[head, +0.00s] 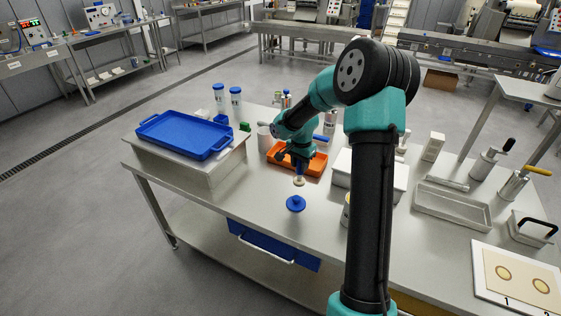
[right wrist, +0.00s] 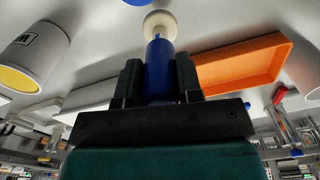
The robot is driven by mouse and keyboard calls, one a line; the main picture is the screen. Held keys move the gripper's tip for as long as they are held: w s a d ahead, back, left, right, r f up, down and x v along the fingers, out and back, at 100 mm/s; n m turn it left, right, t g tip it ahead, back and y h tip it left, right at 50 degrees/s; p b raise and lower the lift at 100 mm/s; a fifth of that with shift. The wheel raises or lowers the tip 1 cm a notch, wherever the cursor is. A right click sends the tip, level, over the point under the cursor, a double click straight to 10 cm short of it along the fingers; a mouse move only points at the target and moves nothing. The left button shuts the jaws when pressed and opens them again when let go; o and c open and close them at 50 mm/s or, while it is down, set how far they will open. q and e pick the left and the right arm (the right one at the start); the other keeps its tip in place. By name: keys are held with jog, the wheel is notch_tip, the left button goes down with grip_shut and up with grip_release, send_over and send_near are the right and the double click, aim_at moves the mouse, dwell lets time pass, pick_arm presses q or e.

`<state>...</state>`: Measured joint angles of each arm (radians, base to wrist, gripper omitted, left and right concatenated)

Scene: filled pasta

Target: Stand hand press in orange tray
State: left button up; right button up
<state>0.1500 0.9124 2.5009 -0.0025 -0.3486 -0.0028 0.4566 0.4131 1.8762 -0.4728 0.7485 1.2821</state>
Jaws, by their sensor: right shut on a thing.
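My right gripper (head: 299,158) is shut on a blue handle with a cream round end, which looks like the hand press (head: 299,180). In the right wrist view the jaws (right wrist: 158,78) clasp the blue handle, and the cream end of the press (right wrist: 160,22) sticks out beyond them. In the head view the cream end points down, in front of the orange tray (head: 316,167). The orange tray also shows right of the jaws in the right wrist view (right wrist: 240,66). My arm hides part of the tray in the head view. My left gripper is not in view.
A blue knobbed piece (head: 295,204) stands on the table just in front of the press. A blue tray (head: 184,136) on a raised block is at left, with blue-capped tubes behind. A white box (head: 343,175) is right of the orange tray. The table's front left is clear.

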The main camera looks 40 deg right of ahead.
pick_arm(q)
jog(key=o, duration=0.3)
pick_arm(e)
jog(key=shift+w+d, duration=0.1)
jog(key=w+d+f, duration=0.1)
jog(key=w+d, duration=0.9)
jog(key=d, duration=0.1)
jog(key=shift+d+f, duration=0.2)
jog(key=shift+d, duration=0.1)
jog(key=shift+w+d+f, duration=0.15)
jog(key=shift+f, duration=1.6)
jog(key=shift+f, duration=0.15)
jog(key=o, duration=0.8)
